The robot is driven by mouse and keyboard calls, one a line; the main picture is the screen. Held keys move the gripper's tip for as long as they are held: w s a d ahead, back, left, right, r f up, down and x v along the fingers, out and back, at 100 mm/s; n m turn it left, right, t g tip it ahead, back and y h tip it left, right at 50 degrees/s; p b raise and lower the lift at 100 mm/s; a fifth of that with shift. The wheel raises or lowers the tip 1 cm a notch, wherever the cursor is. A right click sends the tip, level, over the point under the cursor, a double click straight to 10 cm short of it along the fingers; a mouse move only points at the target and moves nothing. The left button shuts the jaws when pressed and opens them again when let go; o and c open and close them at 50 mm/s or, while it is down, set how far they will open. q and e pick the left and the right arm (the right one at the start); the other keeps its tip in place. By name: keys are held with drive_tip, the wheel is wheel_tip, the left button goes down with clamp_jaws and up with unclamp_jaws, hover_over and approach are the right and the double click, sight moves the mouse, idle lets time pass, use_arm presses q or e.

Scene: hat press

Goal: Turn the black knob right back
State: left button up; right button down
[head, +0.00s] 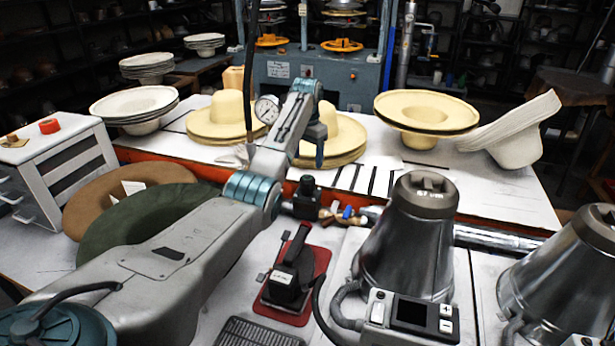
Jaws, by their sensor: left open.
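The black knob (307,186) stands upright on a pipe fitting behind the red-based black device, near the middle of the head view. Brass fittings with a small blue handle sit just right of it. My left arm reaches in from the left and bends down at the wrist. My left gripper (319,156) points down just above the knob in the picture, open, with nothing seen between its fingers. The fingers show edge-on, and I cannot tell how far off the knob they are. My right gripper is not in view.
A black device on a red base (290,284) stands in front of the knob. A metal cone press (408,240) is to the right, with a second (565,275) beyond. Straw hats (222,122) and a pressure gauge (267,109) are behind. A green hat (130,222) lies left.

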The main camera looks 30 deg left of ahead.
sight(307, 177)
use_arm(q)
wheel_tip(307, 177, down, 10)
drive_tip(key=shift+r+p, duration=0.2)
drive_tip(key=shift+p, duration=0.75)
drive_tip(key=c, duration=1)
